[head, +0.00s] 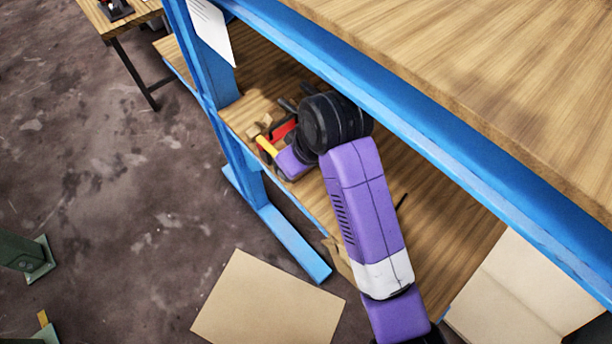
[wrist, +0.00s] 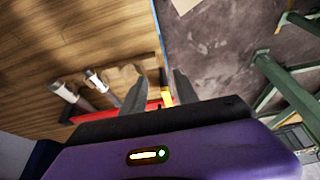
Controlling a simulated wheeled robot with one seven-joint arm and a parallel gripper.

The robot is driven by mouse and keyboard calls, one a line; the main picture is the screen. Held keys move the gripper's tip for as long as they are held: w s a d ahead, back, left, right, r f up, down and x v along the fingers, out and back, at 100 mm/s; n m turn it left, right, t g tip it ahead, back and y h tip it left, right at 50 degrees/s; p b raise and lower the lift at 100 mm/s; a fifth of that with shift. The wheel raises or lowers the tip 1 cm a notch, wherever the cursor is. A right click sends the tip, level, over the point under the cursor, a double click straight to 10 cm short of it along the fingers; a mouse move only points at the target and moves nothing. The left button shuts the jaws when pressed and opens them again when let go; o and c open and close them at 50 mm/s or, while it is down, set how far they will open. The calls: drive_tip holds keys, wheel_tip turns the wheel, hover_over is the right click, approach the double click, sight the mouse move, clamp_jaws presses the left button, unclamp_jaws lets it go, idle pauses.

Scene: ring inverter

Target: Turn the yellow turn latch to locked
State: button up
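The yellow turn latch (head: 267,145) is a short bar at the edge of the wooden shelf, next to a red part (head: 284,130). In the wrist view the yellow latch (wrist: 167,97) shows low between the two grey fingers of my gripper (wrist: 158,77), nearer the right finger. My gripper is open, with a clear gap between the fingertips. I cannot tell whether a finger touches the latch. In the head view my purple wrist lies right beside the latch and my fingers are mostly hidden. The latch's far end and mount are partly hidden.
My arm reaches under the upper wooden bench top (head: 480,60) with its blue frame (head: 340,70). A blue post (head: 215,100) stands left of the latch. Metal cylinders (wrist: 97,79) and brown blocks (wrist: 122,77) lie on the shelf. Open floor (head: 110,190) is at left.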

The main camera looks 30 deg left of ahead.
drive_tip(key=shift+s+d, duration=0.25)
drive_tip(key=shift+d, duration=0.35)
drive_tip(key=shift+s+d, duration=0.3)
drive_tip(key=shift+d, duration=0.3)
drive_tip(key=shift+s+d, duration=0.25)
drive_tip(key=shift+d, duration=0.35)
